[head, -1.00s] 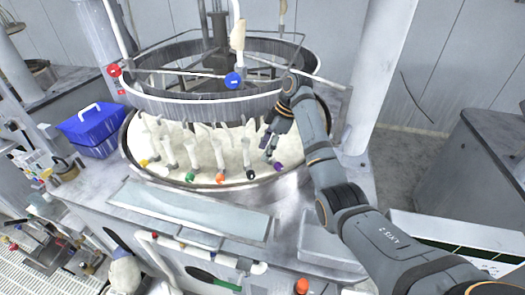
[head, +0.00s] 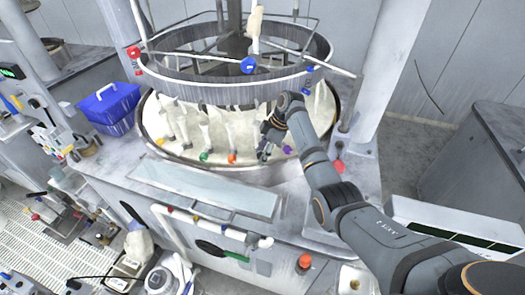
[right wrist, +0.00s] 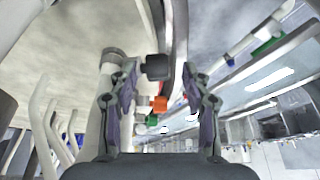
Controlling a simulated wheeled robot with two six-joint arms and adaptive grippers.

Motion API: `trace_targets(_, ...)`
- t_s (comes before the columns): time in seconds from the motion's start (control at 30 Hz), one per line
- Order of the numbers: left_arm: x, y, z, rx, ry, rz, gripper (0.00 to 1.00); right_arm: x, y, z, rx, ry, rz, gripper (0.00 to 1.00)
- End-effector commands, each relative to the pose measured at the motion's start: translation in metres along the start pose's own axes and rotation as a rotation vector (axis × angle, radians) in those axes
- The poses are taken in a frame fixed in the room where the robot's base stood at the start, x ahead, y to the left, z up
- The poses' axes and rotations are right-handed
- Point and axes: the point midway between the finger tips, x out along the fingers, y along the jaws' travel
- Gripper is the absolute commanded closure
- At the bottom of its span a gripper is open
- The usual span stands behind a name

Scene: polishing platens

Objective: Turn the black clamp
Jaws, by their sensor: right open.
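My right gripper (head: 264,148) reaches down inside the round pale basin, between the orange clamp (head: 232,158) and the purple clamp (head: 288,149) at its front rim. In the right wrist view the gripper (right wrist: 158,70) is open, with one finger on each side. The black clamp (right wrist: 157,67) appears between the fingertips there, a dark squarish knob by a pale upright tube. I cannot tell whether the fingers touch it. In the head view I cannot make the black clamp out behind the gripper. My left gripper is not in view.
A metal ring (head: 200,94) hangs over the basin, close above my right gripper. A green clamp (head: 204,156) stands left of the orange one. A blue basket (head: 108,112) stands at the left. A thick post (head: 385,75) rises right of my arm.

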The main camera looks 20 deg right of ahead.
Motion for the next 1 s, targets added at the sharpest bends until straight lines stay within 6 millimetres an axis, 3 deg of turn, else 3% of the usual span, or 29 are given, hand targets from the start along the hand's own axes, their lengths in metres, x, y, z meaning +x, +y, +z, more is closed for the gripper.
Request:
trace_targets(0.17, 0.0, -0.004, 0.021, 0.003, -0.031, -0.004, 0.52, 0.0, 0.0, 0.001, 0.001, 0.0, 0.0, 0.54)
trace_targets(0.5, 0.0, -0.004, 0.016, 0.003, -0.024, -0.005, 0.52, 0.0, 0.0, 0.0, 0.001, 0.0, 0.0, 1.0)
trace_targets(0.77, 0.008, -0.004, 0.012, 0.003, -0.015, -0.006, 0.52, 0.003, 0.001, 0.006, 0.009, 0.093, -0.013, 1.0)
trace_targets(1.0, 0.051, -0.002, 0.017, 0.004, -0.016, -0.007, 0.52, 0.01, 0.003, 0.015, 0.025, 0.369, -0.047, 1.0)
